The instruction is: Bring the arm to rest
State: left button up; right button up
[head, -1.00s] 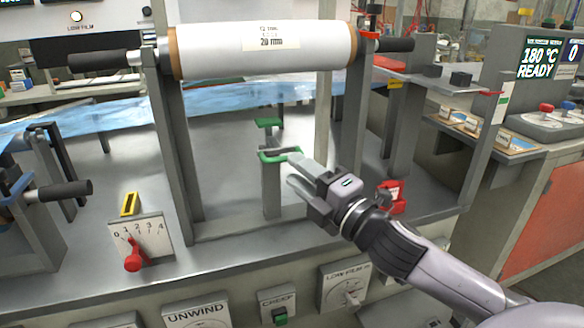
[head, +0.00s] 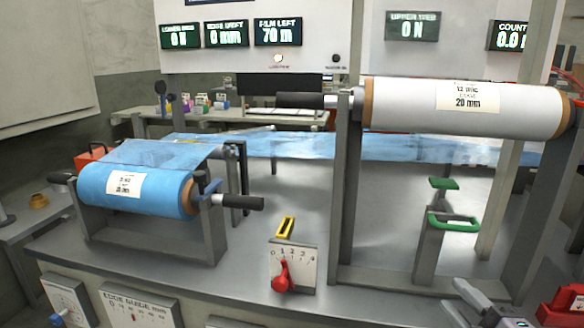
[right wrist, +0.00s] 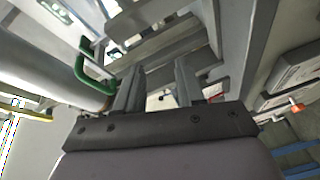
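My right gripper (head: 457,299) is at the lower right of the head view, in front of and below the green handle (head: 453,221) on its grey post, and apart from it. In the right wrist view, my right gripper (right wrist: 158,72) shows its two fingers apart with nothing between them. The green handle also shows there (right wrist: 92,68), left of the fingers. Most of the right arm is outside the head view. My left gripper is not in view.
A white film roll (head: 465,107) rests on grey uprights above the machine bed. A blue film roll (head: 138,190) sits in a cradle at left. A red lever (head: 284,277) on a dial plate stands at the front edge. A red block (head: 563,306) is right of the gripper.

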jog(key=s+a+f+m+g, duration=0.25)
jog(key=s+f+m, duration=0.25)
jog(key=f, duration=0.3)
jog(key=s+a+f+m+g+y+p, duration=0.15)
jog(key=s+a+f+m, duration=0.3)
jog(key=f, duration=0.45)
jog(key=s+a+f+m+g+h, duration=0.1)
jog(key=s+a+f+m+g, duration=0.25)
jog(key=s+f, duration=0.35)
notch_tip(320, 180, up, 13)
jog(key=d+p, duration=0.2)
jog(key=p, duration=1.4)
jog(key=shift+w+r, duration=0.15)
jog(key=shift+w, duration=0.25)
